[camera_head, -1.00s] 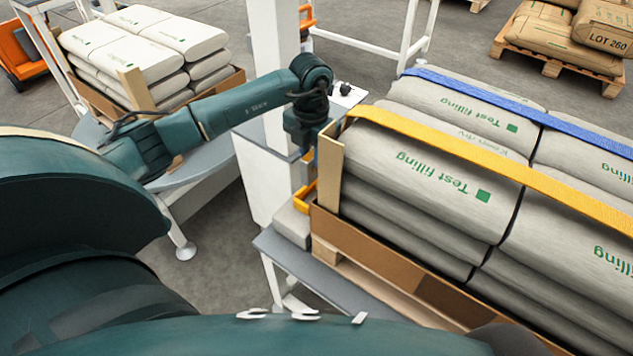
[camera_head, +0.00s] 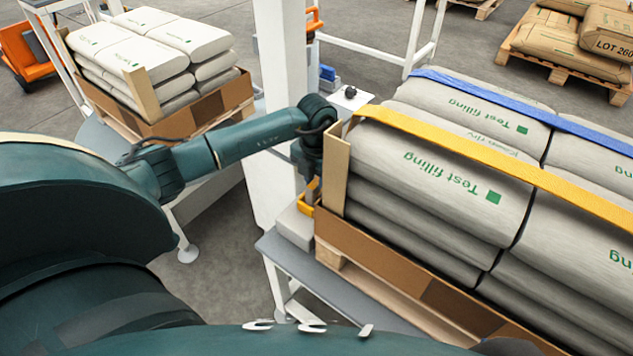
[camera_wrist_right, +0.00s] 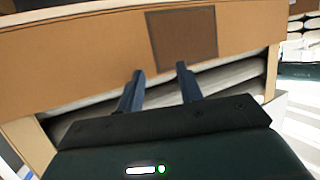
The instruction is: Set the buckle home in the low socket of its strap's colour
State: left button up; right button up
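The yellow strap (camera_head: 480,150) runs across the grey sacks and over the near left corner board (camera_head: 333,172). A yellow-orange buckle-like part (camera_head: 302,206) shows low beside that board, just above a grey block (camera_head: 294,226). I cannot tell whether it is the buckle or part of a socket, or whether it is seated. My left gripper (camera_head: 310,188) points down directly at this part; its fingertips are mostly hidden, so its grip is unclear. My right gripper (camera_wrist_right: 160,82) is open and empty before a brown cardboard tray wall (camera_wrist_right: 90,55) in the right wrist view.
A blue strap (camera_head: 530,108) crosses the sacks farther back. A blue part (camera_head: 327,73) shows beyond the white column (camera_head: 281,60). The column stands close to my left arm. A second sack stack (camera_head: 150,50) stands at the back left.

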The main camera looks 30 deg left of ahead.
aim_at(316, 182)
pick_arm(q)
jog(key=o, duration=0.3)
jog(key=shift+o, duration=0.2)
jog(key=shift+r, duration=0.25)
notch_tip(316, 182, up, 12)
jog(key=p, duration=0.2)
pick_arm(e)
jog(key=r, duration=0.1)
jog(key=d+r+m, duration=0.1)
jog(key=r, duration=0.1)
jog(key=shift+s, duration=0.2)
pick_arm(q)
jog(key=shift+f, duration=0.1)
pick_arm(e)
jog(key=shift+a+f, duration=0.1)
jog(key=shift+a, duration=0.05)
